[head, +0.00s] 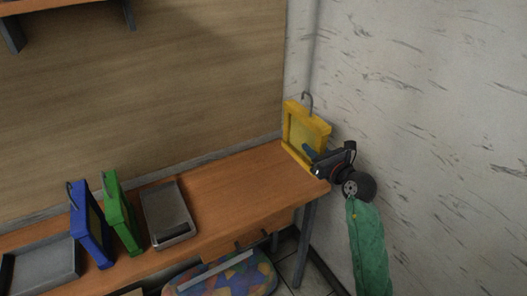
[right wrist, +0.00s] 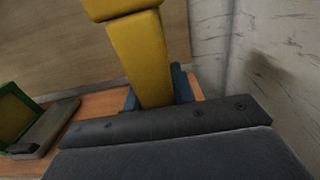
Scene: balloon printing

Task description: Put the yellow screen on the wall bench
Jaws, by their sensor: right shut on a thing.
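The yellow screen (head: 304,133) is a framed panel with a hook on top, upright at the right end of the wooden wall bench (head: 232,181). My right gripper (head: 316,158) is shut on its lower right edge. In the right wrist view a yellow frame bar (right wrist: 140,62) stands between the blue fingers (right wrist: 160,88). The screen's lower edge looks at or just over the bench top; I cannot tell whether it touches. My left gripper is not in view.
A blue screen (head: 90,226) and a green screen (head: 121,215) stand on the bench at left. Grey trays (head: 168,215) lie beside them. The walls (head: 420,110) meet in a corner close behind the yellow screen. The bench between tray and yellow screen is clear.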

